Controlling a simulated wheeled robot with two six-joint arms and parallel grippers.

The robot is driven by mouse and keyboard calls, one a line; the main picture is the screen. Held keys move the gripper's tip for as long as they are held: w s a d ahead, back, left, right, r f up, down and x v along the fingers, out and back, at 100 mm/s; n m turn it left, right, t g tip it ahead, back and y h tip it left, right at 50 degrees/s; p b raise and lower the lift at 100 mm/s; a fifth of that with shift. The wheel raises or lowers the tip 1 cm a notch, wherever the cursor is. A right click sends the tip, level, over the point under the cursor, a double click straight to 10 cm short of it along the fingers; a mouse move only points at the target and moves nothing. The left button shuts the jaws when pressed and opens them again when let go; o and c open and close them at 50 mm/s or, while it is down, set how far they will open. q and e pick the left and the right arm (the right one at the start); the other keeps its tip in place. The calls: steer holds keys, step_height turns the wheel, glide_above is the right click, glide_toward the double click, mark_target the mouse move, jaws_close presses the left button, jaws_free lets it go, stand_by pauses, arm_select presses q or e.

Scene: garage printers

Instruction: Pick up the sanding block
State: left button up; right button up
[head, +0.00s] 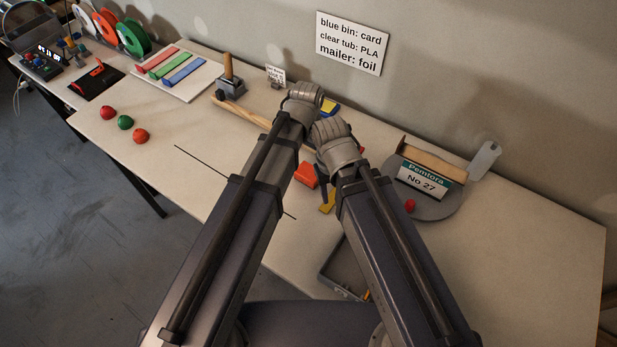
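I cannot pick out the sanding block for certain. An orange block (305,174) lies on the table just left of my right wrist, partly covered by my arms. A blue and yellow piece (330,107) shows behind the wrists, mostly hidden. A grey block with an upright wooden handle (229,86) stands farther back on the left. My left gripper (306,94) and my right gripper (330,130) are close together over the middle of the table.
A long wooden handle (245,112) lies left of my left wrist. A round grey stand (440,208) carries a box labelled No 27 (425,180). A dark tray (340,272) sits at the front edge. Red, green and orange balls (125,122) lie left. The right table end is clear.

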mark_target(309, 171)
arm_select(q)
steer(key=f+b, duration=0.5)
steer(key=shift+w+d+f, duration=0.1)
steer(key=shift+d, duration=0.1)
arm_select(e)
step_height(309, 171, down, 5)
steer(key=shift+f, duration=0.15)
arm_select(q)
steer(key=c, duration=1)
